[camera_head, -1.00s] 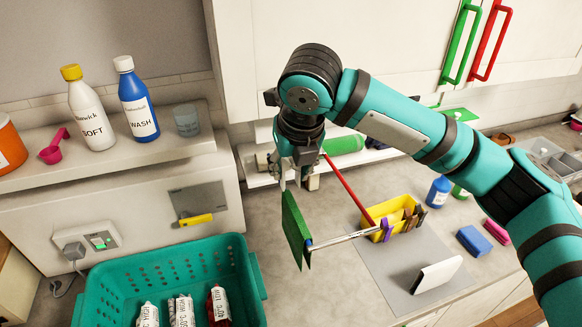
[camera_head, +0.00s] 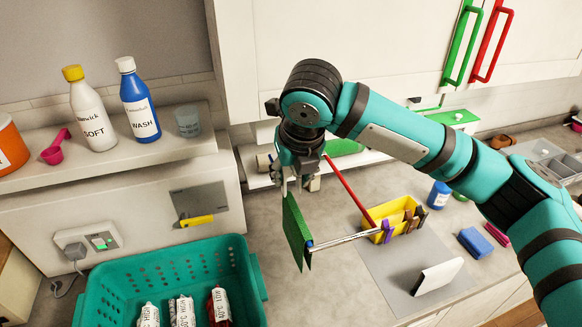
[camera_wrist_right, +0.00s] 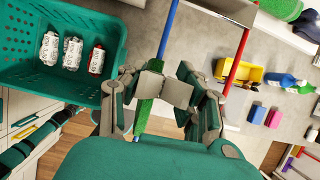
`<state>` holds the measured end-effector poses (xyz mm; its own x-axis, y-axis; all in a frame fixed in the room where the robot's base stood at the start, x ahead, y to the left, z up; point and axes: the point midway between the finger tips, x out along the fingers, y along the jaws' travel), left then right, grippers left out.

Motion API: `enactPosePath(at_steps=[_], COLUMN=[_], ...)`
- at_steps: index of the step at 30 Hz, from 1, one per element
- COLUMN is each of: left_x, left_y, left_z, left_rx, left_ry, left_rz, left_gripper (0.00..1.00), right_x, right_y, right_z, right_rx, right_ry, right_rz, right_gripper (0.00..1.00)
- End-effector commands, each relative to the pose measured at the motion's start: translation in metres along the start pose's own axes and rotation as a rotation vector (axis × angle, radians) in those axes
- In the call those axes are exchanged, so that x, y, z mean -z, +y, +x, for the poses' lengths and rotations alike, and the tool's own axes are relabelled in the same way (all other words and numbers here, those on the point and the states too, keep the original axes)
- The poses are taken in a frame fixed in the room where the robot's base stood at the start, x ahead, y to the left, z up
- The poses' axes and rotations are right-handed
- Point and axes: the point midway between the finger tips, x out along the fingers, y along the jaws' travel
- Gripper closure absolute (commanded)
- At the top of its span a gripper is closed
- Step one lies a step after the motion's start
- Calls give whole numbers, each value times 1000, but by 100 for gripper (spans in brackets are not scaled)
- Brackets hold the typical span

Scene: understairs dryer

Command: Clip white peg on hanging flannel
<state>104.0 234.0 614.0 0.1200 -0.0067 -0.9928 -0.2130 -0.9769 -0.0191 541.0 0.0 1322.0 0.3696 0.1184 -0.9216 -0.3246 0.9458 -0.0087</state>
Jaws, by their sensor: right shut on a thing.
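The green flannel (camera_head: 296,230) hangs from the end of a rod rack, edge toward the head camera. It also shows as a narrow green strip in the right wrist view (camera_wrist_right: 146,105). My right gripper (camera_head: 286,180) points down at the flannel's upper edge. In the right wrist view its two pads (camera_wrist_right: 164,88) are close together beside the strip. A thin whitish piece at its tips, likely the white peg (camera_head: 284,186), is mostly hidden by the fingers. I cannot tell whether it grips the cloth. My left gripper is not in view.
A red rod (camera_head: 347,190) and a pale rod (camera_head: 345,240) run beside the flannel. A yellow box (camera_head: 397,213) with coloured pegs stands to the right on a grey mat (camera_head: 385,277). A teal basket (camera_head: 175,265) with packets is at lower left. Bottles (camera_head: 93,113) stand on the ledge.

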Motion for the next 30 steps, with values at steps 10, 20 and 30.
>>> enactPosePath(at_steps=[10, 20, 30], left_x=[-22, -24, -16], left_y=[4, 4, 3], left_z=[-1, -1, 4], left_rx=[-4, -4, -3], left_ry=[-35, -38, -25], left_rz=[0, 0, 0], left_gripper=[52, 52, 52], right_x=[7, 14, 21], right_y=[0, 0, 0], right_z=[17, 32, 48], right_rx=[1, 1, 1], right_ry=[1, 1, 1], right_rz=[0, 0, 0], right_gripper=[79, 79, 79])
